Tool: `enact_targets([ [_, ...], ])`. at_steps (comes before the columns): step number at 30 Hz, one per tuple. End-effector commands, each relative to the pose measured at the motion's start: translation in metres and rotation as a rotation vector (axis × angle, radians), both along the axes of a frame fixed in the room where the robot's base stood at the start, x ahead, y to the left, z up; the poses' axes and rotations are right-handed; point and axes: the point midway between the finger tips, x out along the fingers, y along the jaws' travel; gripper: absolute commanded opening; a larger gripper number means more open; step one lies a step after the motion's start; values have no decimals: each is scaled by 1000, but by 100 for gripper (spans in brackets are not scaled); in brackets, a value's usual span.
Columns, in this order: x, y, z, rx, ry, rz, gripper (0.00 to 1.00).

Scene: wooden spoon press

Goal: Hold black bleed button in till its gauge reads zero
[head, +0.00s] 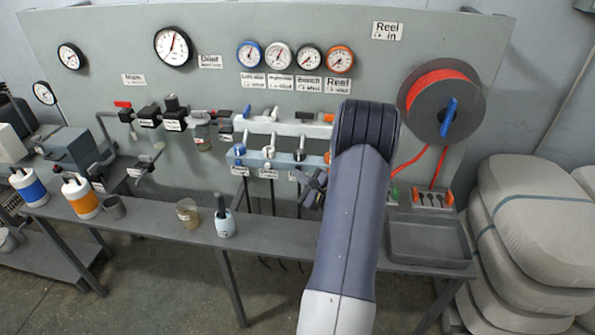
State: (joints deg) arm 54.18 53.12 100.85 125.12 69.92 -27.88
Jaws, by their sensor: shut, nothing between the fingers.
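The gauge with the black rim (309,59) is third in a row of four small gauges on the grey panel. Its needle is too small to read surely; it seems to point off to one side. Below it, a pale lower manifold (284,160) carries coloured buttons, with a dark one (299,156) between the white and orange ones; I take it for the black bleed button. My gripper (312,190) looks dark and is shut and empty, just below and right of that button. I cannot tell whether it touches anything. My arm hides part of the manifold's right end.
A blue button (239,151) and a white button (268,153) sit left of the dark one. A bench (160,225) runs below with cups and bottles. A hose reel (442,102) is at right, above a grey tray (430,243). Stacked padded sacks (535,215) fill the right side.

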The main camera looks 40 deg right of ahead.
Motion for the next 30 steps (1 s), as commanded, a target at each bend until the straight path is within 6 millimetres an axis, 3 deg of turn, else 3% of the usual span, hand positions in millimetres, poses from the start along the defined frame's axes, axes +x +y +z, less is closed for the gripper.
enact_targets([
  [20, -12, 14, -1, 0, -1, -1, 0],
  [30, -33, 39, -2, 0, 0, 0, 0],
])
